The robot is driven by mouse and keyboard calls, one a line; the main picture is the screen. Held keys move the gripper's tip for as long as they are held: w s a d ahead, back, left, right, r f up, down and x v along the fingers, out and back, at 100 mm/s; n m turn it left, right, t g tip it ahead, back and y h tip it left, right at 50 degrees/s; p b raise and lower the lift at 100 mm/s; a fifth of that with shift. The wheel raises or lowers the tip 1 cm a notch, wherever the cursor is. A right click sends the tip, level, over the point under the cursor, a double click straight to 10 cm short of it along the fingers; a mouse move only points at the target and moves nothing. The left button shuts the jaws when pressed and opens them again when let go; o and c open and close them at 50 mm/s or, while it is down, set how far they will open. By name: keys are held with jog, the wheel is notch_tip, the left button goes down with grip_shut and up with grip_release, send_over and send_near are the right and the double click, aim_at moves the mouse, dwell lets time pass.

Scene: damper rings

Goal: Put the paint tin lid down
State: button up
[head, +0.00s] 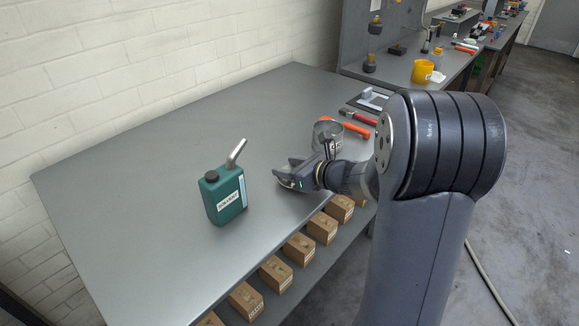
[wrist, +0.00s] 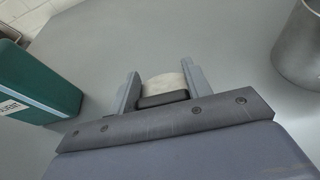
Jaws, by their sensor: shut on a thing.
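My gripper (head: 288,176) is low over the grey bench, between the green solvent can (head: 225,194) and the grey metal tin (head: 327,137). In the wrist view its two fingers (wrist: 160,72) are closed on a pale, round-edged piece, which I take for the paint tin lid (wrist: 162,82). A dark band lies along its near side. Only a small part of the lid shows, and in the head view I cannot make it out. I cannot tell whether it touches the bench top.
The solvent can also stands left in the wrist view (wrist: 32,86), the metal tin right (wrist: 301,45). Orange-handled tools (head: 354,128) lie behind the tin. Several cardboard boxes (head: 300,249) line the shelf below the front edge. The bench's left part (head: 120,210) is clear.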

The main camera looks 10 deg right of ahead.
jog(key=shift+f+b, duration=0.4)
jog(key=shift+f, duration=0.15)
jog(key=o, duration=1)
jog(key=p+v, duration=0.1)
jog(key=v, duration=1)
jog(key=shift+c, duration=0.3)
grip_shut()
dwell(0.4)
jog(key=shift+w+r, duration=0.1)
dwell(0.7)
